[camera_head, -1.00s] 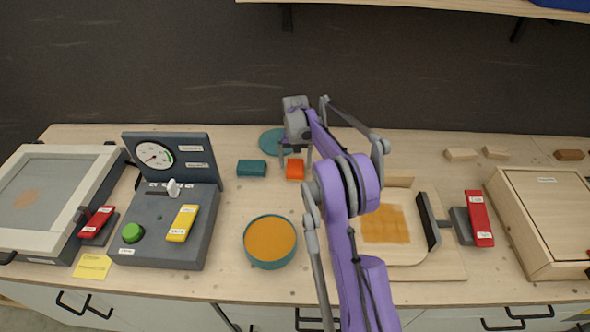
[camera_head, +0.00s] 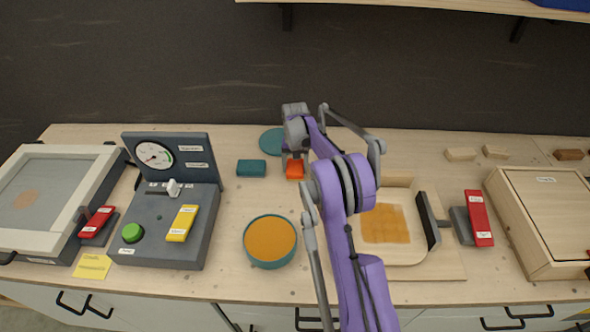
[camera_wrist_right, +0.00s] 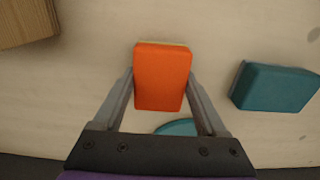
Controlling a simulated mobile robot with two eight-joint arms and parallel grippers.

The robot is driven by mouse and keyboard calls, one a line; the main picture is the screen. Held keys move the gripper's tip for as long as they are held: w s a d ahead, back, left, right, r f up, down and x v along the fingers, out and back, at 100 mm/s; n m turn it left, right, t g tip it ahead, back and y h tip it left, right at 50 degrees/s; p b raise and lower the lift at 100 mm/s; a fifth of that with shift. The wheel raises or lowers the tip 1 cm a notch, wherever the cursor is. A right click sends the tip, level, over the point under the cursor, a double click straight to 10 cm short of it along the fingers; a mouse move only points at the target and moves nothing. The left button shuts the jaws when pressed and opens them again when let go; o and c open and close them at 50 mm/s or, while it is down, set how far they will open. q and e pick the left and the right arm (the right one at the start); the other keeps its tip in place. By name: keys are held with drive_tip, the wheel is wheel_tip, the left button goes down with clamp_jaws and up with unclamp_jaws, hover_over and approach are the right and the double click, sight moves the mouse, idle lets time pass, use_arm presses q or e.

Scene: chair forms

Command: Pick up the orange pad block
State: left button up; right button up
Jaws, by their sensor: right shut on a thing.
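The orange pad block (camera_head: 295,170) is on the worktop, or very close to it, below my right gripper (camera_head: 295,158). In the right wrist view the orange pad block (camera_wrist_right: 162,76) sits between the two fingers of my right gripper (camera_wrist_right: 160,84), one finger against each side. The right gripper is shut on it. I cannot tell whether the block is clear of the surface. My left gripper is not in view.
A teal block (camera_head: 251,168) lies just left of the orange one, and a teal disc (camera_head: 271,141) lies behind. A bowl of orange material (camera_head: 270,241) stands in front. A dark gauge box (camera_head: 165,225) is at left and a wooden tray (camera_head: 440,262) at right.

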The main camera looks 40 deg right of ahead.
sight(295, 166)
wheel_tip(295, 166, up, 10)
drive_tip(key=shift+r, duration=0.1)
idle(0.4)
drive_tip(key=o, duration=0.9)
drive_tip(key=c, duration=0.5)
